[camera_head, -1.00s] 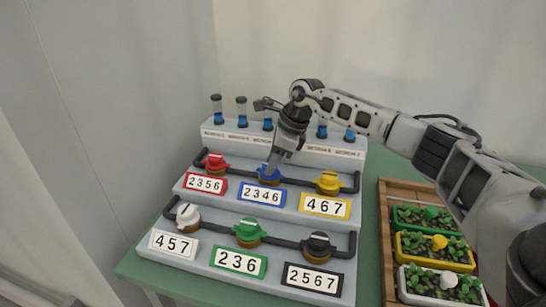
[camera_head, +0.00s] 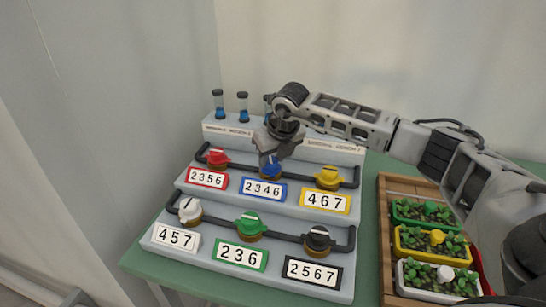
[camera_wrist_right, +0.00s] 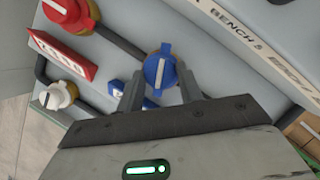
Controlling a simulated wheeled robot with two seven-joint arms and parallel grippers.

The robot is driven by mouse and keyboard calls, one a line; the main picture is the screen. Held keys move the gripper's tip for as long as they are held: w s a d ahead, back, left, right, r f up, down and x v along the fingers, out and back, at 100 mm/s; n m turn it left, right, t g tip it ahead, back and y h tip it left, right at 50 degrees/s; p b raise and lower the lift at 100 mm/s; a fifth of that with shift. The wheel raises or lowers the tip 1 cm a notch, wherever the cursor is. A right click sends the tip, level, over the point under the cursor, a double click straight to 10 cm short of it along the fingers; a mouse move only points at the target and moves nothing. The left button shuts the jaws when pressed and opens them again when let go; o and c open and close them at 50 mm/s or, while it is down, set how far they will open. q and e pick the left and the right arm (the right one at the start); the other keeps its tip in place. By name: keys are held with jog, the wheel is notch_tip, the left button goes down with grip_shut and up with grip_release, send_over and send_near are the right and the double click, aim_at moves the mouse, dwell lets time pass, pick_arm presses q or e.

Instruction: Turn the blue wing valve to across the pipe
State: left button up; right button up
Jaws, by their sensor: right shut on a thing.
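The blue wing valve (camera_head: 270,168) sits in the middle of the upper pipe, above the blue-framed plate 2346 (camera_head: 263,190). My right gripper (camera_head: 274,152) is over it from above and behind, hiding part of it. In the right wrist view the blue valve (camera_wrist_right: 160,72) stands between the two fingers of my right gripper (camera_wrist_right: 158,88), which is shut on its wing. Its white mark points nearly up and down in that view, at a steep slant to the dark pipe (camera_wrist_right: 118,36). My left gripper is not in view.
The red valve (camera_head: 217,158) and yellow valve (camera_head: 328,178) flank it on the same pipe. White (camera_head: 190,210), green (camera_head: 249,224) and black (camera_head: 318,239) valves sit on the lower pipe. A wooden crate (camera_head: 392,270) of seedling trays stands at right.

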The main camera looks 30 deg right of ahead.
jog(key=shift+a+m+h+b, duration=0.1)
jog(key=shift+m+h+b, duration=0.35)
jog(key=shift+m, duration=0.75)
jog(key=shift+m+h, duration=0.25)
jog(key=shift+m, duration=0.55)
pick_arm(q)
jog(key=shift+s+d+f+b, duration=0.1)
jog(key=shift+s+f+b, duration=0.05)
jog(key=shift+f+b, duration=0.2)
pick_arm(e)
jog(key=shift+m+g, duration=0.3)
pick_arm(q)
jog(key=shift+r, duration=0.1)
pick_arm(e)
jog(key=o, duration=1)
pick_arm(q)
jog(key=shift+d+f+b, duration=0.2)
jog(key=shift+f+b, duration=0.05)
jog(key=shift+b, duration=0.45)
pick_arm(e)
jog(key=v, duration=1.6)
jog(key=shift+a, duration=0.25)
